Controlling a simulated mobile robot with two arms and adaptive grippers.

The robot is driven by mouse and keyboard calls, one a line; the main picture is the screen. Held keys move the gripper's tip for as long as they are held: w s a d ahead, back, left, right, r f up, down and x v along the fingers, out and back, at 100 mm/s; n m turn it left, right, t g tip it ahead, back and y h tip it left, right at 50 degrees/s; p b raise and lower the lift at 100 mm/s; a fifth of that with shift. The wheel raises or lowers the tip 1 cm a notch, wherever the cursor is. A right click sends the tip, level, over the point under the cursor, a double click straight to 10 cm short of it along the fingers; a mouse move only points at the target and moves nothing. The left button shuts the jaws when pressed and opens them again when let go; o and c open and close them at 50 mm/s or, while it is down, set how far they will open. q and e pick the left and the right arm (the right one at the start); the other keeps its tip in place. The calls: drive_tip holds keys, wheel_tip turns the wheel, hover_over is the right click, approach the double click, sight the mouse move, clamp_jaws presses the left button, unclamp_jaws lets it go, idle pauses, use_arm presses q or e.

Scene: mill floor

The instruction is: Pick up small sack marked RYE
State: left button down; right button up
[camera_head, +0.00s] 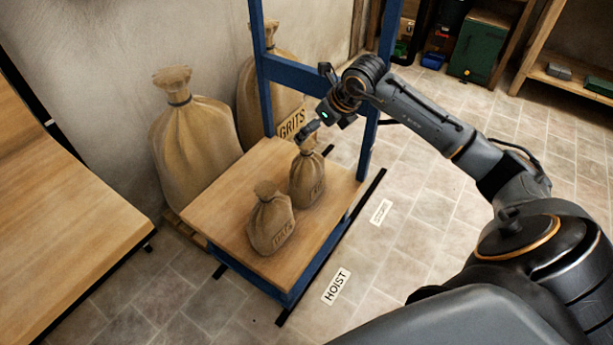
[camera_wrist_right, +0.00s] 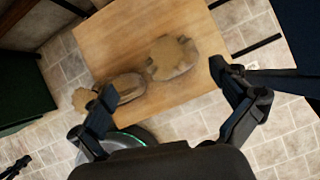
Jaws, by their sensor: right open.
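Two small tan sacks stand upright on a wooden hoist platform (camera_head: 222,207). The rear right sack (camera_head: 308,180) has a short mark, probably RYE, too small to read surely. The front sack (camera_head: 270,226) has a longer mark, perhaps OATS. My right gripper (camera_head: 314,101) is open and empty, and one finger shows just above the rear sack's tied neck. In the right wrist view both sacks, one (camera_wrist_right: 172,57) and the other (camera_wrist_right: 126,86), lie beyond the open fingers (camera_wrist_right: 163,80); their marks cannot be read there. My left gripper is not in view.
The blue hoist frame (camera_head: 292,73) rises close beside my right gripper. Large sacks, one plain (camera_head: 190,135) and one marked GRITS (camera_head: 268,85), stand behind the platform. A wooden bench (camera_head: 60,190) is at left. The tiled floor at right is clear up to the green cabinet (camera_head: 478,48).

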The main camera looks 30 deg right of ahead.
sight(305, 143)
drive_tip(key=x, duration=0.2)
drive_tip(key=b+x, duration=0.1)
drive_tip(key=x, duration=0.5)
drive_tip(key=shift+s+d+f, duration=0.1)
drive_tip(key=shift+d+f, duration=0.05)
drive_tip(key=shift+d, duration=0.15)
drive_tip(key=x, duration=0.1)
drive_tip(key=b+x, duration=0.1)
drive_tip(key=x, duration=0.2)
drive_tip(key=shift+s+f+b, duration=0.1)
drive_tip(key=shift+f+b, duration=0.3)
drive_tip(key=shift+f, duration=0.05)
drive_tip(key=shift+w+f, duration=0.25)
drive_tip(key=shift+f, duration=0.15)
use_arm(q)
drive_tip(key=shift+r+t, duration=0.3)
use_arm(e)
drive_tip(key=c, duration=1.7)
drive_tip(key=shift+o, duration=0.2)
drive_tip(key=shift+w+d+r, duration=0.1)
drive_tip(key=shift+r, duration=0.2)
